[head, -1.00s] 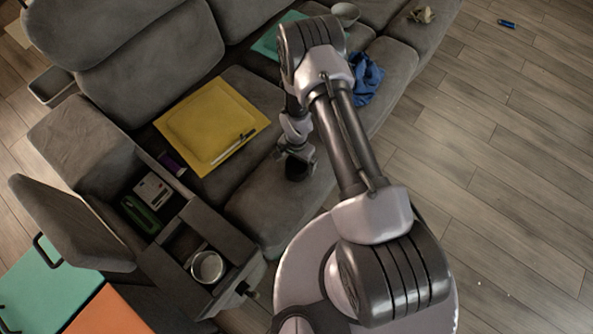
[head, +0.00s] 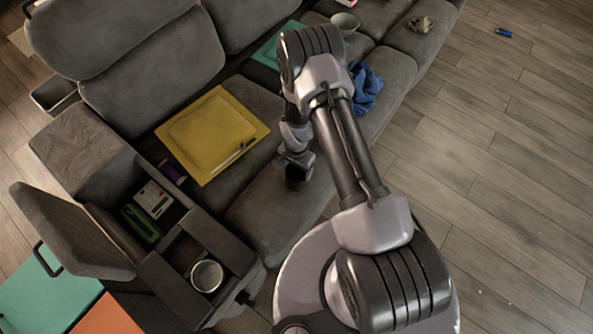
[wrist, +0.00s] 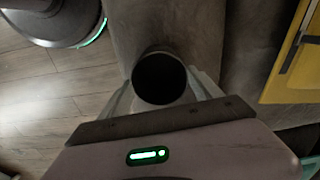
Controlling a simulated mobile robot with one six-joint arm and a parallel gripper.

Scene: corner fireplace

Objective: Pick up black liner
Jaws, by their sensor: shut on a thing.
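The black liner (wrist: 160,78) is a round, dark, open-topped cup shape in the wrist view. My gripper (wrist: 163,90) is shut on it, with one pale finger on each side of its wall. In the head view my gripper (head: 296,160) is over the front edge of the grey sofa seat, and the dark liner (head: 297,174) shows just below it. My arm partly covers this area. I cannot tell from these views whether the liner touches the seat.
A yellow tray (head: 190,128) with a pen-like item lies on the seat left of my gripper. A blue cloth (head: 366,88) and a grey bowl (head: 345,22) lie beyond my arm. An armrest compartment holds a metal tin (head: 206,276). The wooden floor (head: 490,190) at right is mostly clear.

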